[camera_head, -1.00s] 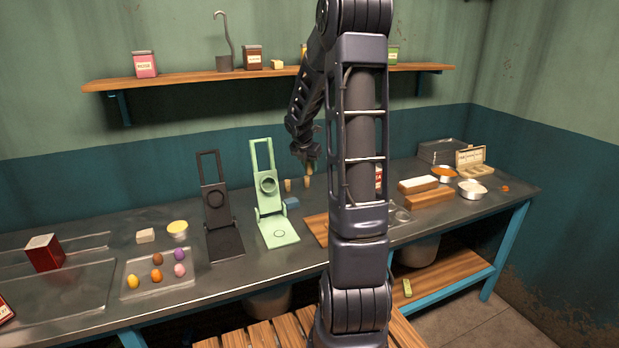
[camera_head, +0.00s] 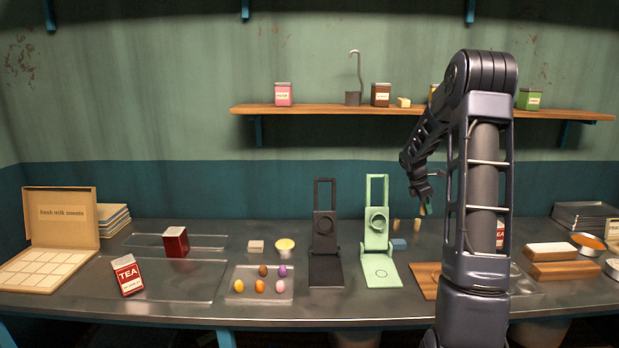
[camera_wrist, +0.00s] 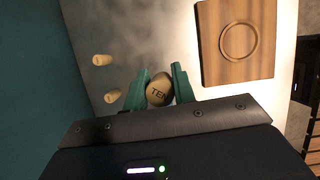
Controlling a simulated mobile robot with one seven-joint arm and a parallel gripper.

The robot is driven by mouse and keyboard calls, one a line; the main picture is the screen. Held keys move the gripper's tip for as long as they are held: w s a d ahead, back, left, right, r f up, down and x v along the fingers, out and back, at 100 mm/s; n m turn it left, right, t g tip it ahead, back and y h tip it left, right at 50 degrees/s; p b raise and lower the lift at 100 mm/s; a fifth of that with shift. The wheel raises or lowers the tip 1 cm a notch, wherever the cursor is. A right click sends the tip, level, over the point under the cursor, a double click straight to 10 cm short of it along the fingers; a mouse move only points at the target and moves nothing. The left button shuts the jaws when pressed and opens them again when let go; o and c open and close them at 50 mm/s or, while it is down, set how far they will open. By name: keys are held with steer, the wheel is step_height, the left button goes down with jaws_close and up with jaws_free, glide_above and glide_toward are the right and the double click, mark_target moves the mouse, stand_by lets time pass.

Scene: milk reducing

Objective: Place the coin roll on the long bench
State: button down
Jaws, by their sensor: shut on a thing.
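In the head view my gripper (camera_head: 422,207) hangs over the back of the long metal bench (camera_head: 332,301), right of the green press; the held roll is hard to make out there. Two similar tan rolls (camera_head: 396,225) stand on the bench close by, and they also show at the left in the wrist view (camera_wrist: 102,60).
A green press (camera_head: 378,245), a black press (camera_head: 325,240) and a small blue block (camera_head: 399,244) stand near. A wooden board (camera_head: 425,280) with a ring mark (camera_wrist: 240,40) lies right. A tray of colored eggs (camera_head: 262,298) is left. A wall shelf (camera_head: 330,109) hangs above.

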steer(key=w+a+f+m+g+y, duration=0.15)
steer(key=w+a+f+m, duration=0.25)
steer(key=w+a+m, duration=0.45)
steer(key=w+a+f+m+g+y, duration=0.1)
steer(key=w+a+f+m+g, duration=0.4)
steer(key=a, duration=0.6)
steer(key=s+d+m+t, duration=0.1)
steer(key=s+t, duration=0.1)
steer(key=s, duration=0.4)
steer(key=w+a+r+n+t+h, duration=0.15)
steer(key=a+n, duration=0.45)
steer(key=a, duration=0.9)
steer(key=w+a+r+n+t+h, duration=0.1)
steer(key=a+r+n+t, duration=0.35)
steer(key=a, duration=1.15)
steer(key=s+a+f+m+g, duration=0.1)
steer(key=s+a+f+g, duration=0.15)
steer(key=s+a, duration=1.45)
steer(key=s+a+f+m+g, duration=0.1)
steer(key=s+a+f, duration=0.3)
steer(key=s+a, duration=1.3)
steer(key=shift+y, duration=0.3)
steer(key=shift+s+a+x, duration=0.1)
steer(key=shift+s+x, duration=0.1)
steer(key=shift+x, duration=0.95)
steer(key=shift+s+a+x, duration=0.1)
steer(key=shift+s+x, duration=0.1)
steer(key=shift+x, duration=0.95)
steer(key=shift+s+a+x, duration=0.15)
steer(key=shift+x, duration=1)
